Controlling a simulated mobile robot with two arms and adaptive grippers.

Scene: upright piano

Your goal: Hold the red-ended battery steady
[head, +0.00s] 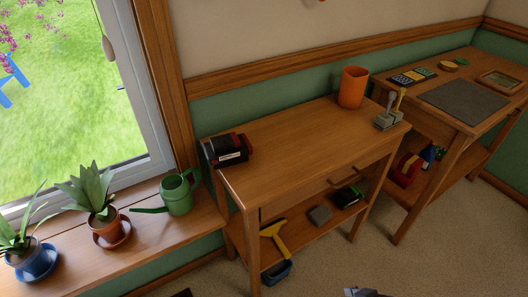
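A black cylindrical thing with a red end (228,149), which looks like the red-ended battery, lies on its side at the left end of the wooden table (290,150). A pale label shows on its near side. Nothing is touching it from my arms. A small grey piece, seemingly part of my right gripper (364,292), shows at the bottom edge, far below and right of the battery; its fingers are cut off. My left gripper cannot be made out.
An orange cup (352,87) and a grey block with upright handles (388,112) stand at the table's right end. The tabletop's middle is clear. A green watering can (178,193) and potted plants (108,226) stand on the windowsill at left. A yellow tool (275,236) is on the lower shelf.

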